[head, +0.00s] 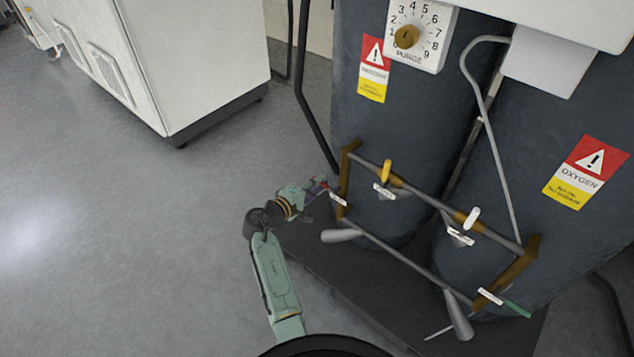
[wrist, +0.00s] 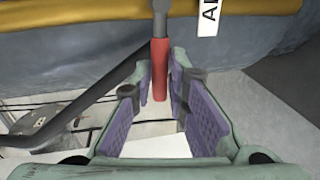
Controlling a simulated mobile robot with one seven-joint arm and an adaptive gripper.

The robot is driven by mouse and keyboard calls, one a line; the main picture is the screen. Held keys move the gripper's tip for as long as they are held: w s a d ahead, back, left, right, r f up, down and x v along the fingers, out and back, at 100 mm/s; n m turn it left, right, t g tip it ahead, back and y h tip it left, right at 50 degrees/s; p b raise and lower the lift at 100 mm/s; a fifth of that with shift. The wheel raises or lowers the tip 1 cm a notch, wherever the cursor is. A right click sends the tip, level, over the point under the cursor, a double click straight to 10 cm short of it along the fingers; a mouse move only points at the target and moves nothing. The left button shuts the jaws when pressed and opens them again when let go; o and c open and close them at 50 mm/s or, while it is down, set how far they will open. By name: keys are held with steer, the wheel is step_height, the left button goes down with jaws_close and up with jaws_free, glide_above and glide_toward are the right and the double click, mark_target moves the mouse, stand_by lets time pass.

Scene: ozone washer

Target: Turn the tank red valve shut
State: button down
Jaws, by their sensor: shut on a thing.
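The red valve handle (wrist: 160,72) hangs down from a grey stem in the wrist view, below a brownish-yellow pipe (wrist: 90,18). My gripper (wrist: 160,80) has its purple-padded fingers on either side of the handle and is shut on it. In the head view my gripper (head: 318,187) reaches the left end of the pipe frame (head: 345,180) in front of the left dark tank (head: 385,120). Only a small speck of red shows there; the rest of the handle is hidden by the gripper.
A yellow handle (head: 386,171) and a white handle (head: 472,218) sit on the upper pipe. A green handle (head: 516,308) is at lower right. The right tank (head: 575,100) stands alongside. A white cabinet (head: 195,60) is at upper left. Grey floor at left is clear.

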steer(key=shift+f, duration=0.2)
stand_by(0.4)
steer(key=c, duration=1.6)
jaws_free()
steer(key=shift+o, duration=0.2)
steer(key=shift+s, duration=0.1)
steer(key=v, duration=1.2)
